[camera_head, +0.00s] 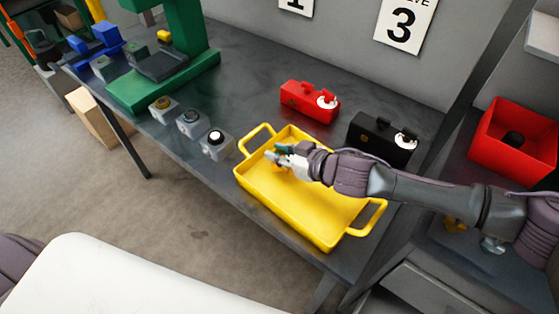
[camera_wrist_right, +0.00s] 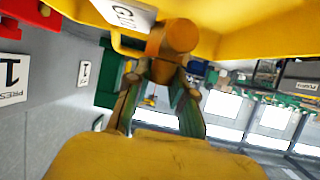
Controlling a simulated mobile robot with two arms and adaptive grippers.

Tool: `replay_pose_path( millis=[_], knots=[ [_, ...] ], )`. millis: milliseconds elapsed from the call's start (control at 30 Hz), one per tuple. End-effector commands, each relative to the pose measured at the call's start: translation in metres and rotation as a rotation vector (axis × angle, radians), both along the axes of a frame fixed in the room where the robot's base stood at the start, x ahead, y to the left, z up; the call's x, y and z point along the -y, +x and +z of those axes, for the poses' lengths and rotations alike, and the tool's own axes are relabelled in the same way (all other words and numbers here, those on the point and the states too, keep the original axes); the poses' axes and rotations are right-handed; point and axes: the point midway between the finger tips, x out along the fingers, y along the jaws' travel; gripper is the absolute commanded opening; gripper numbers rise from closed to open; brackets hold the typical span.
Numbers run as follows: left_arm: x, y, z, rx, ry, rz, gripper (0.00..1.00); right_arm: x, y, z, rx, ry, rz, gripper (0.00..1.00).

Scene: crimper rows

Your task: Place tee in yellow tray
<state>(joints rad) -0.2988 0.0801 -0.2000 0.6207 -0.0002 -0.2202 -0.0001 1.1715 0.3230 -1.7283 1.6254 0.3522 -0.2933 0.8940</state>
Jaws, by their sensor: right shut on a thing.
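The yellow tray (camera_head: 325,235) lies on the dark bench, with a raised handle at each end. My right gripper (camera_head: 273,153) reaches in from the right, low over the tray's far left part. In the wrist view my right gripper (camera_wrist_right: 165,80) is shut on a rounded piece, the tee (camera_wrist_right: 178,36), which looks orange-brown in the yellow light. The tray also shows in the wrist view (camera_wrist_right: 235,38), close to the tee. Whether the tee touches the tray floor I cannot tell. The tee is mostly hidden in the head view. My left gripper is out of view.
A red block (camera_head: 308,101) and a black block (camera_head: 378,140) stand behind the tray. Several small grey fixtures (camera_head: 217,145) line up to its left, near a green press (camera_head: 185,50). A red bin (camera_head: 515,140) holding a dark thing stands at right.

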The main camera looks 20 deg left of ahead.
Motion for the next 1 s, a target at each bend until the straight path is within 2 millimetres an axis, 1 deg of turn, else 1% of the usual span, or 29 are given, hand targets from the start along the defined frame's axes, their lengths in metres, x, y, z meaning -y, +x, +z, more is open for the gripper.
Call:
replay_pose_path(
  millis=[200,300,667,700,833,1000],
  knots=[
    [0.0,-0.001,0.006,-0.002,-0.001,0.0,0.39,-0.001,0.0,-0.03,-0.004,0.001,-0.002,0.0],
    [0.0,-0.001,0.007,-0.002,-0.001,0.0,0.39,-0.001,0.0,-0.038,-0.002,0.001,-0.001,0.0],
    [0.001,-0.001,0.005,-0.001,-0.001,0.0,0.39,0.0,0.0,-0.043,-0.001,0.0,0.0,0.0],
    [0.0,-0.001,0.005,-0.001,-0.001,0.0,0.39,0.0,0.0,-0.043,-0.002,0.001,-0.001,0.26],
    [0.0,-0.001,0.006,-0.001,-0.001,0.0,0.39,0.0,0.0,-0.043,-0.001,-0.001,0.0,0.48],
    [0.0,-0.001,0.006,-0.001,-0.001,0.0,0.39,0.0,0.0,-0.042,-0.001,0.0,0.0,0.48]
  ],
)
